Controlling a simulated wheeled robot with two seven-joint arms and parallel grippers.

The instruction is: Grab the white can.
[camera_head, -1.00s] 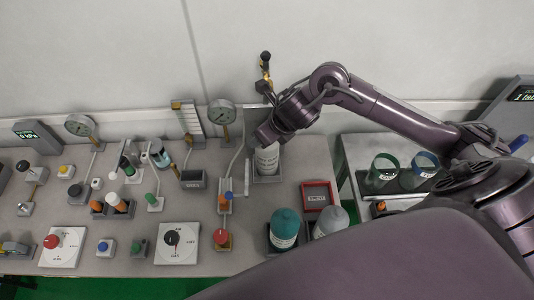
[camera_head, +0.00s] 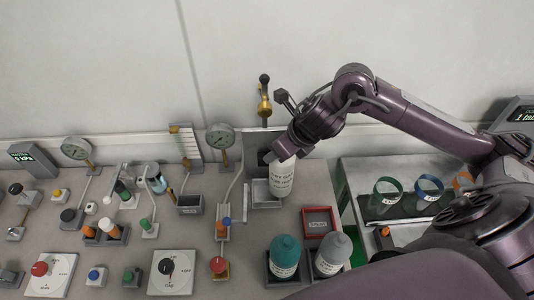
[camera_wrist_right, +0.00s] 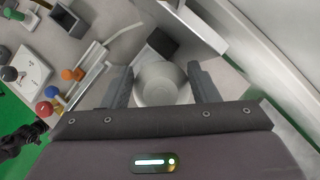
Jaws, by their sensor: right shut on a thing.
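The white can (camera_head: 283,180), with dark print on its side, hangs under my right gripper (camera_head: 286,157). It is slightly tilted in front of a grey holder (camera_head: 260,194) at the back of the bench and appears raised clear of it. In the right wrist view, the round pale end of the can (camera_wrist_right: 160,84) sits between the two dark fingers of my right gripper (camera_wrist_right: 162,82), which is shut on it. The can's far side is hidden.
A teal can (camera_head: 285,252) and a grey can (camera_head: 333,250) stand in holders at the front. A red-rimmed tray (camera_head: 319,221) lies behind them. A brass valve (camera_head: 265,105) rises behind the holder. Gauges, knobs and a dial plate (camera_head: 172,272) fill the left.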

